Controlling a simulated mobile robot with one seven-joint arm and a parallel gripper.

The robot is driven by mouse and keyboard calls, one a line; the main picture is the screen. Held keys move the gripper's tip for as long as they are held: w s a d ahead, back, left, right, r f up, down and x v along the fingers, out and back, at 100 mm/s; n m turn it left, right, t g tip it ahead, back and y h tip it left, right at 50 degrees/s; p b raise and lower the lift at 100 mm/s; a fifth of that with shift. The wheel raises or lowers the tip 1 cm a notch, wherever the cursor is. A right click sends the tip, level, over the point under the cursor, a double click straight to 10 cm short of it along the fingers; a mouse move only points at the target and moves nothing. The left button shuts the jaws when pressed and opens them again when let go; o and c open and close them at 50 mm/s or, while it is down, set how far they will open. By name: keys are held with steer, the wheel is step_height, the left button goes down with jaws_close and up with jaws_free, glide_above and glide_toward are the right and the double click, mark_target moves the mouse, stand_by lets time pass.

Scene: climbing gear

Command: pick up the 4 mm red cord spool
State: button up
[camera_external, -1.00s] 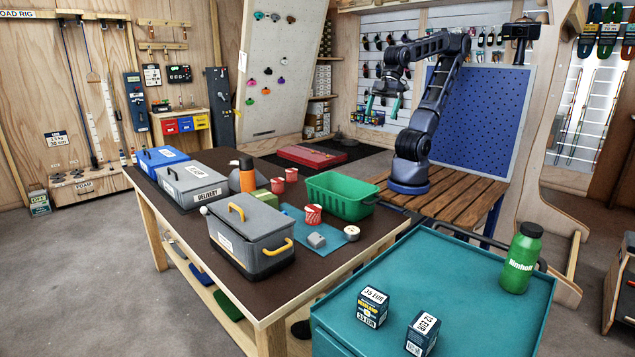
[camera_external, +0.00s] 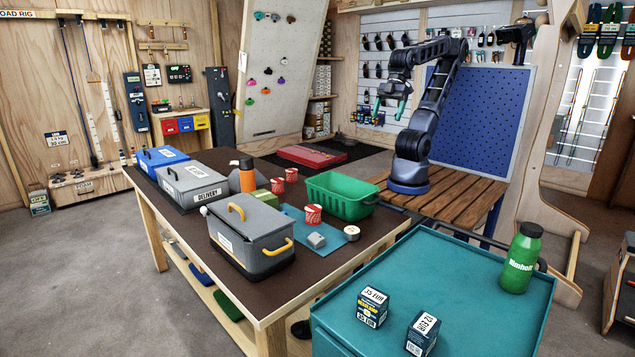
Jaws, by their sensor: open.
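Several red items that look like cord spools stand on the dark-topped table (camera_external: 215,262). Two smaller red ones, a nearer one (camera_external: 278,186) and a farther one (camera_external: 291,174), stand farther back beside the orange-capped bottle. The labels are too small to tell which is 4 mm. My gripper (camera_external: 388,108) is open and empty, with green fingers pointing down, high above and beyond the green basket, well apart from the spools.
The green basket (camera_external: 342,197) stands between the spools and my arm's wooden stand. A grey toolbox (camera_external: 262,245) with yellow handles is at the front of the table. An orange-capped bottle (camera_external: 246,178) and a grey delivery case (camera_external: 186,190) stand left. A small grey block (camera_external: 316,240) lies nearby.

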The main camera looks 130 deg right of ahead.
steer(key=w+d+f+m, duration=0.4)
steer(key=w+d, duration=0.5)
steer(key=d, duration=0.1)
steer(key=m+g+h, duration=0.3)
steer(key=m+h, duration=0.1)
steer(key=m, duration=0.6)
glide_toward(291, 174)
steer(key=s+d+f, duration=0.2)
steer(key=s, duration=0.1)
steer(key=x, duration=0.4)
steer(key=shift+d, duration=0.25)
steer(key=shift+w+d+x, duration=0.1)
steer(key=shift+w+x, duration=0.1)
steer(key=shift+x, duration=1.25)
steer(key=shift+w+d+x, duration=0.1)
steer(key=shift+w+x, duration=0.1)
steer(key=shift+x, duration=1.3)
steer(key=shift+r, duration=0.2)
steer(key=shift+c, duration=0.4)
steer(key=c, duration=1)
